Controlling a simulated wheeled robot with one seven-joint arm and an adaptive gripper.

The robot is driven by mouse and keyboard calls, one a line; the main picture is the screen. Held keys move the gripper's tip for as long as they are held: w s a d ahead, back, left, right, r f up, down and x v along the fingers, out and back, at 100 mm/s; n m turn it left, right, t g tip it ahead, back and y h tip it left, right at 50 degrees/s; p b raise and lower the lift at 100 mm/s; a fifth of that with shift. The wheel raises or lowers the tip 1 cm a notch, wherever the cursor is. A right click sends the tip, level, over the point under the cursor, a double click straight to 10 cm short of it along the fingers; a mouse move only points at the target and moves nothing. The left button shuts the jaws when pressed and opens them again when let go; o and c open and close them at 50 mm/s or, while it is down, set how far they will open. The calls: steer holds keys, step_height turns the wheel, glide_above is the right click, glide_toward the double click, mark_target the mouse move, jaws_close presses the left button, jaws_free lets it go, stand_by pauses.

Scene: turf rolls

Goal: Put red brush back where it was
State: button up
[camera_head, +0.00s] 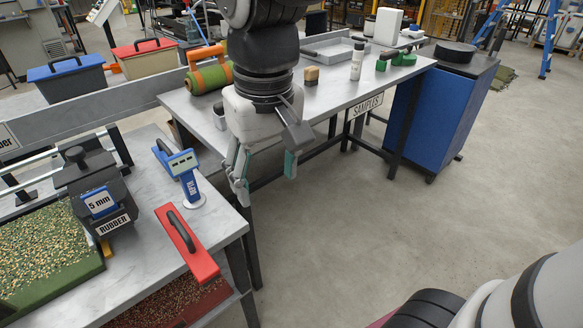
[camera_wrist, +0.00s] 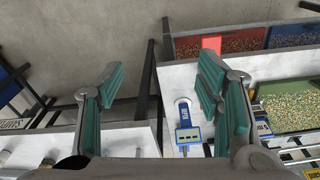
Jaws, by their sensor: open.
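The red brush (camera_head: 187,245), a long red block with a dark arched handle, lies at the right front edge of the left grey bench (camera_head: 150,195). Its lower end appears to reach past the bench edge. A red end of it also shows in the wrist view (camera_wrist: 211,43), near the bench corner. My gripper (camera_head: 265,177) hangs open and empty in the gap between the two benches, to the right of and above the brush and apart from it. In the wrist view my gripper (camera_wrist: 160,85) has its green-padded fingers spread with nothing between them.
A blue gauge (camera_head: 186,175) stands on the left bench behind the brush. A black "5 mm" rubber box (camera_head: 95,190) sits over a green granule tray (camera_head: 50,262). The samples bench (camera_head: 335,85) holds a turf roll (camera_head: 208,77) and bottles. Open floor lies right.

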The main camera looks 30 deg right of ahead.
steer(key=s+d, duration=0.3)
steer(key=s, duration=0.4)
steer(key=s+d+f+m, duration=0.1)
steer(key=s+d, duration=0.2)
steer(key=s, duration=0.4)
steer(key=shift+s+t, duration=0.3)
steer(key=shift+t, duration=0.1)
step_height(320, 180, up, 12)
steer(key=t+p, duration=0.2)
steer(key=p, duration=0.8)
steer(key=shift+d+r+p, duration=0.15)
steer(key=shift+p, duration=0.25)
